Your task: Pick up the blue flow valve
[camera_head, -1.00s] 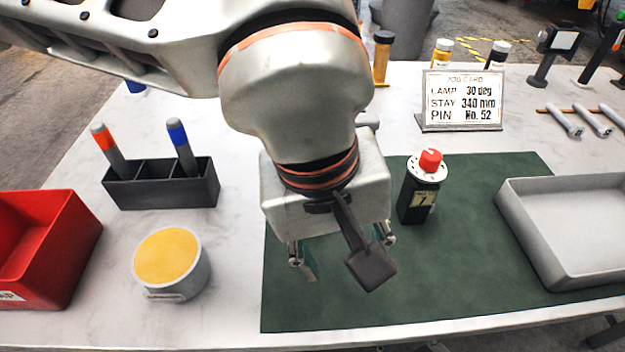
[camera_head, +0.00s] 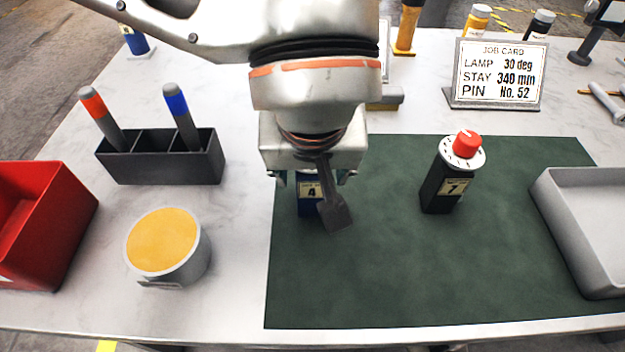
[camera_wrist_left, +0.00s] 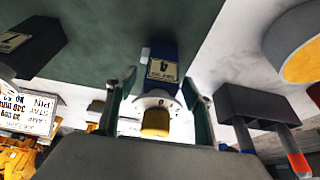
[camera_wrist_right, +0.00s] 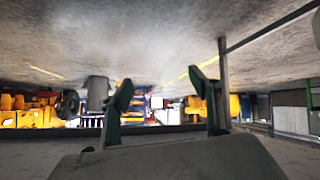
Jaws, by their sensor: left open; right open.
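The blue flow valve (camera_head: 309,190) stands on the green mat near its left edge, with a label reading 4. My left gripper (camera_head: 313,178) is above and around it and hides its top in the head view. In the left wrist view the valve (camera_wrist_left: 161,66) shows its blue body, white dial and yellow knob. The dial and knob lie between the two open fingers of my left gripper (camera_wrist_left: 160,105), with gaps on both sides. My right gripper (camera_wrist_right: 168,105) is open and empty in the right wrist view, away from the table.
A black valve (camera_head: 441,188) with a red knob stands on the green mat (camera_head: 400,270) to the right. A grey tray (camera_head: 560,225) is at the right edge. A black pen holder (camera_head: 165,165), yellow-topped tin (camera_head: 190,262) and red bin (camera_head: 50,235) are left. The job card (camera_head: 500,72) stands behind.

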